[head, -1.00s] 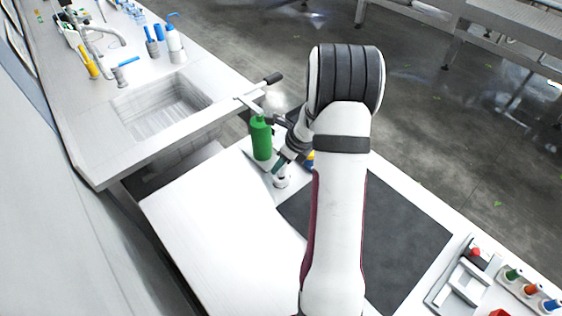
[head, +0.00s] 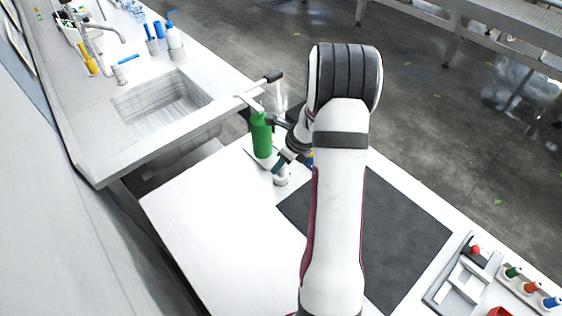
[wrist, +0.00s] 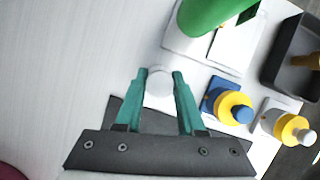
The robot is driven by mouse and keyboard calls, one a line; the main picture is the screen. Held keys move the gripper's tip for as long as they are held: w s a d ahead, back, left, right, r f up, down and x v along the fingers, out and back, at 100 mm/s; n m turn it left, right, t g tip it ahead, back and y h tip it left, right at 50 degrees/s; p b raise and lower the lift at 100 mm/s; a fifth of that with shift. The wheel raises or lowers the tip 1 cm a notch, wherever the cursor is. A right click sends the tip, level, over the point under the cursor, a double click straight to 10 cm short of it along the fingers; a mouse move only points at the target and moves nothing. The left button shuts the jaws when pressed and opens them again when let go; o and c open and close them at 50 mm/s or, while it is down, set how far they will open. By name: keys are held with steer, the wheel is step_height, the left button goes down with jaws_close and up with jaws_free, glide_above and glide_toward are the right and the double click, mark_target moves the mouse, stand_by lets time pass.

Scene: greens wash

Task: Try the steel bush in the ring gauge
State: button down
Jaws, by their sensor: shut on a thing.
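My gripper (wrist: 159,75) has teal fingers that stand apart, with a pale round piece (wrist: 159,83) between their tips. The piece looks like the steel bush, seen end-on, and the fingers are shut on it. In the head view my gripper (head: 277,168) points down at the far end of the white worktop, just right of the green cylinder, with a pale round part (head: 281,179) at its tips. I cannot tell whether the piece touches a surface. I cannot make out the ring gauge for certain.
The green cylinder (wrist: 205,14) stands on a white plate close to the fingertips. A blue block with a yellow ring (wrist: 232,103) and a white one (wrist: 283,122) are to the right, before a dark tray (wrist: 293,62).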

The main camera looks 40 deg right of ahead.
steer(key=shift+r, duration=0.15)
stand_by(0.3)
steer(key=shift+r, duration=0.55)
steer(key=shift+s+f, duration=0.15)
steer(key=shift+f, duration=0.6)
stand_by(1.9)
steer(key=shift+r, duration=0.15)
steer(key=shift+r, duration=0.55)
steer(key=shift+w, duration=0.2)
steer(key=shift+f, duration=0.55)
stand_by(1.7)
